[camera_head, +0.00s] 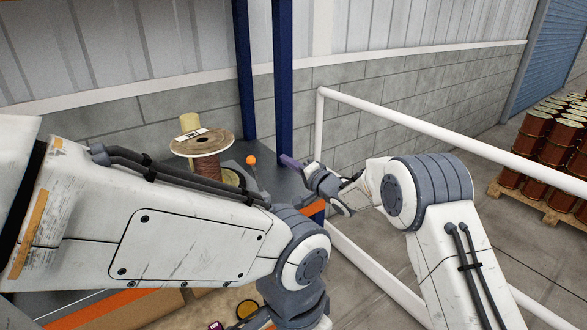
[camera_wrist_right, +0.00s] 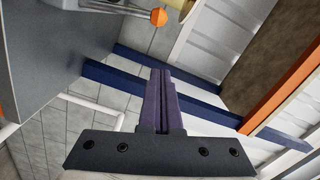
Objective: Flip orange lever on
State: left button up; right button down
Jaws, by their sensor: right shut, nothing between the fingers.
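The orange lever knob (camera_head: 251,160) stands on the grey carousel housing beside the spool in the head view. In the right wrist view the orange knob (camera_wrist_right: 159,17) sits at the end of a grey rod near the top. My right gripper (camera_head: 290,161) is to the right of the knob and apart from it. Its purple fingers (camera_wrist_right: 157,92) are shut together with nothing between them. My left arm fills the left of the head view, and its gripper is not visible.
A wooden-flanged spool (camera_head: 203,142) of brown wire stands left of the lever. Blue posts (camera_head: 282,90) rise behind. A white rail (camera_head: 430,128) runs on the right. Dark red drums (camera_head: 560,140) stand on a pallet at far right.

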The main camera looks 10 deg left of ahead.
jog(key=shift+v, duration=1.2)
jog(key=shift+r, duration=0.15)
